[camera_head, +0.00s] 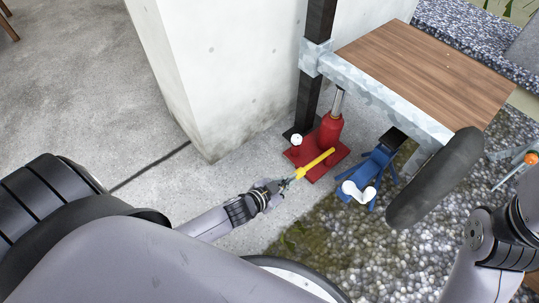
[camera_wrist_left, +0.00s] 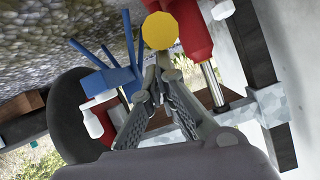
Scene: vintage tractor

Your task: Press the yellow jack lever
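The yellow jack lever (camera_head: 316,163) sticks out from the red jack (camera_head: 329,132), slanting down towards the lower left. The red jack stands on a red base under the grey metal beam. My left gripper (camera_head: 285,185) is at the lever's free end. In the left wrist view, the lever's round yellow end (camera_wrist_left: 160,31) is just past the fingertips of my left gripper (camera_wrist_left: 160,66), which meet and look shut with nothing between them. I cannot tell whether they touch the lever. Part of the red jack (camera_wrist_left: 192,30) shows beside it. My right gripper is not in view.
A blue stand (camera_head: 378,165) with white parts is right of the jack. A black tyre (camera_head: 434,178) stands further right, below a wooden board (camera_head: 430,70). A concrete pillar (camera_head: 215,80) is behind and left. Concrete floor left of the jack is clear.

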